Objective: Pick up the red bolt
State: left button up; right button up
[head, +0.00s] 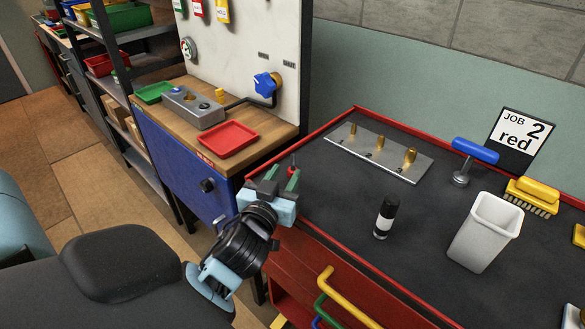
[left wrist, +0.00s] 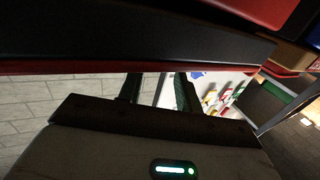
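My left gripper (head: 281,180) is at the near left corner of the black-topped, red-edged bench. Its two fingers are apart; in the left wrist view the gripper (left wrist: 160,90) shows a gap between them with nothing clearly held. A small red-tipped upright thing (head: 292,160) shows just behind the fingers in the head view. It may be the red bolt, but it is too small and partly hidden to tell. A grey plate (head: 400,168) on the bench holds brass-coloured pieces of rising size. My right gripper is not in view.
On the bench stand a black bottle (head: 386,216), a white bin (head: 484,232), a blue-handled tool (head: 474,152), a yellow brush (head: 533,196) and a sign (head: 520,138) reading "JOB 2 red". A red tray (head: 229,139) lies on the wooden bench behind. Bare black top lies left of the bottle.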

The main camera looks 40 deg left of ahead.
aim_at(292, 161)
pick_arm(q)
jog(key=x, duration=0.4)
jog(key=shift+w+r, duration=0.15)
jog(key=shift+w, duration=0.05)
grip_shut()
